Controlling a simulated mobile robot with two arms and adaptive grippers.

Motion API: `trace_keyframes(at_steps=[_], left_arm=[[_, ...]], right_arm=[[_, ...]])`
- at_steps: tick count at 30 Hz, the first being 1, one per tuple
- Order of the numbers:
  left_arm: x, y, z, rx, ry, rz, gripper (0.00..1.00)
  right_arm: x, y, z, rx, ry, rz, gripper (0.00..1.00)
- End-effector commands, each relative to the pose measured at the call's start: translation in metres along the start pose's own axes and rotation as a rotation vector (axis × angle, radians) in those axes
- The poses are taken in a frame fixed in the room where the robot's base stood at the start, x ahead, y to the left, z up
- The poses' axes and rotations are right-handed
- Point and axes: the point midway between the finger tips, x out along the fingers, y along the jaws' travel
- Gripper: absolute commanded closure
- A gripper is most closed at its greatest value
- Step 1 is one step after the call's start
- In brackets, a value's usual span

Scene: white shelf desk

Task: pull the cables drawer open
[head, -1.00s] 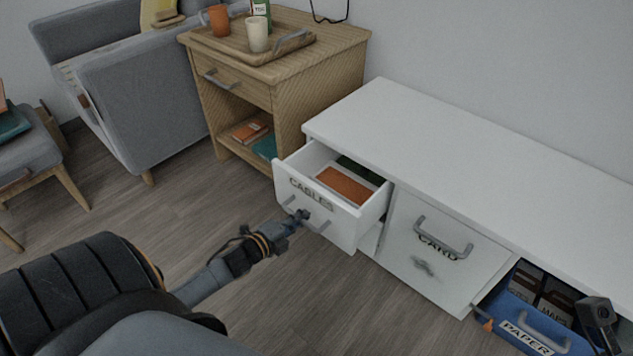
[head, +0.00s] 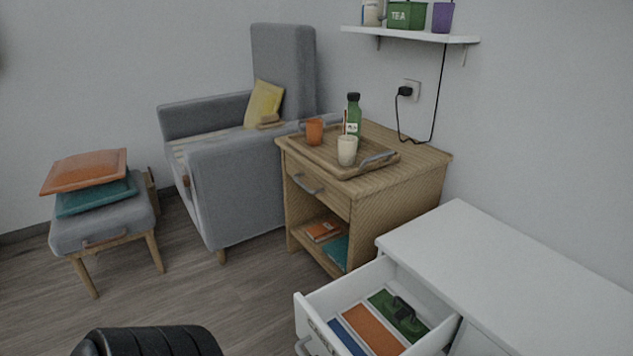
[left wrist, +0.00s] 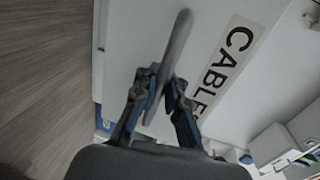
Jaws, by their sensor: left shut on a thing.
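The white cables drawer (head: 306,306) is pulled well out of the white desk in the head view, with its front cut off at the bottom edge. Inside lie blue, orange and green flat areas, with a dark object (head: 403,309) on the green one. In the left wrist view, the drawer front (left wrist: 215,30) carries a CABLES label (left wrist: 228,62) and a grey bar handle (left wrist: 178,38). My left gripper (left wrist: 163,90) is shut on this handle, one finger on each side. It is outside the head view. My right gripper is not in view.
A wooden cabinet (head: 398,190) with a tray (head: 330,159), cups and a green bottle (head: 352,116) stands behind the drawer. A grey armchair (head: 240,190) and a cushioned stool (head: 100,228) are farther left. Open wood floor (head: 200,300) lies left of the drawer.

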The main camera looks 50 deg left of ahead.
Motion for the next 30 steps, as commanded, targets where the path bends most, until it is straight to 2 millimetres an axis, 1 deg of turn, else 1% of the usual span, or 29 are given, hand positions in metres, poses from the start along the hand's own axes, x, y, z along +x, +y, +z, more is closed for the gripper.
trace_keyframes(at_steps=[8, 9, 11, 12, 20, 23, 26, 30], left_arm=[[0.001, -0.002, -0.001, 0.000, 0.003, -0.004, 1.00], [0.001, -0.002, -0.001, 0.000, 0.003, -0.004, 0.83], [0.001, -0.001, -0.001, 0.000, 0.003, -0.004, 0.71], [0.001, -0.001, -0.001, 0.000, 0.002, -0.004, 0.66], [0.000, -0.001, 0.000, 0.000, 0.001, -0.001, 0.66], [-0.004, 0.000, 0.000, 0.000, 0.001, 0.000, 0.66], [-0.017, 0.001, 0.000, -0.001, 0.000, 0.001, 0.66], [-0.045, 0.001, 0.000, -0.001, -0.001, 0.003, 0.66]], right_arm=[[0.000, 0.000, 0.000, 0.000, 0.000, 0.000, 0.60], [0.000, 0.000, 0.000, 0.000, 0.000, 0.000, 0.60], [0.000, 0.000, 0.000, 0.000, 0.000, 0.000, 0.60], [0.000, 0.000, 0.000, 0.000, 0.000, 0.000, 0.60], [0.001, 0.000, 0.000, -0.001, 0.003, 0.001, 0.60], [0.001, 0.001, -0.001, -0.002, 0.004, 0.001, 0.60], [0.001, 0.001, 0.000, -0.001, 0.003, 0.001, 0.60], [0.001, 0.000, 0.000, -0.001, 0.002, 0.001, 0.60]])
